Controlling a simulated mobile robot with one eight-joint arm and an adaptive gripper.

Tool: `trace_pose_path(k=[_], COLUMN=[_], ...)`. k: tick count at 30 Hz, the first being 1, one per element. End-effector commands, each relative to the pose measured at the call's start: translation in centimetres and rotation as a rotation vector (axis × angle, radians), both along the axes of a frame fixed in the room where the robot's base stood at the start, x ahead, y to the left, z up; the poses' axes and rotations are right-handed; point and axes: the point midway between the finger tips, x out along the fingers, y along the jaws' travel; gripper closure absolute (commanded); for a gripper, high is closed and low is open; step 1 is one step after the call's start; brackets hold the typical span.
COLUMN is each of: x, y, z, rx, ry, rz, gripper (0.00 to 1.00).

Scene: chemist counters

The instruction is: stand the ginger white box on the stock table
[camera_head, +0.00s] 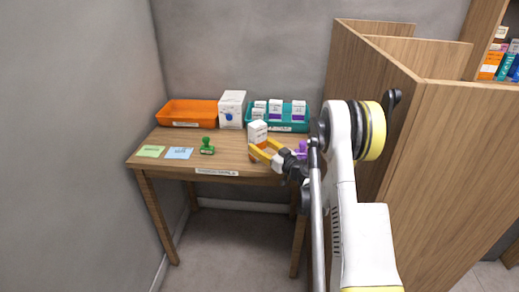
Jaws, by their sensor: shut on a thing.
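A small white box with an orange lower part (257,132) is between the yellow fingers of my gripper (262,152), which is shut on it. The box is upright, at the front right part of the wooden stock table (225,159). The fingers cover its lower part, and I cannot tell whether its base touches the table top. My arm reaches in from the right.
An orange tray (186,123), a larger white box (231,110) and a teal tray (293,127) with several white boxes stand at the back. A green stamp (207,150), green note (151,151) and blue note (179,153) lie in front. A wooden partition (440,150) rises at right.

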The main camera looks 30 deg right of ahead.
Motion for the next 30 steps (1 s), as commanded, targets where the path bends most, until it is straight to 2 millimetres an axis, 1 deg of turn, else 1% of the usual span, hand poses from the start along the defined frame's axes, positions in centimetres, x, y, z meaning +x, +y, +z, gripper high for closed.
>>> trace_pose_path(k=[10, 11, 12, 13, 23, 26, 30], x=[0.0, 0.0, 0.0, 0.0, 0.0, -1.0, -3.6], y=[0.0, 0.0, 0.0, 0.0, 0.0, -0.3, -0.8], z=[-0.3, -0.3, -0.3, -0.3, 0.0, 0.1, 0.3], rx=[0.0, 0.0, 0.0, 0.0, 0.0, 0.0, 0.0], ry=[0.0, 0.0, 0.0, 0.0, 0.0, 0.0, 0.0], rz=[0.0, 0.0, 0.0, 0.0, 0.0, -0.002, -0.003], gripper=[0.82, 0.47, 0.34, 0.29, 0.29, 0.29, 0.29])
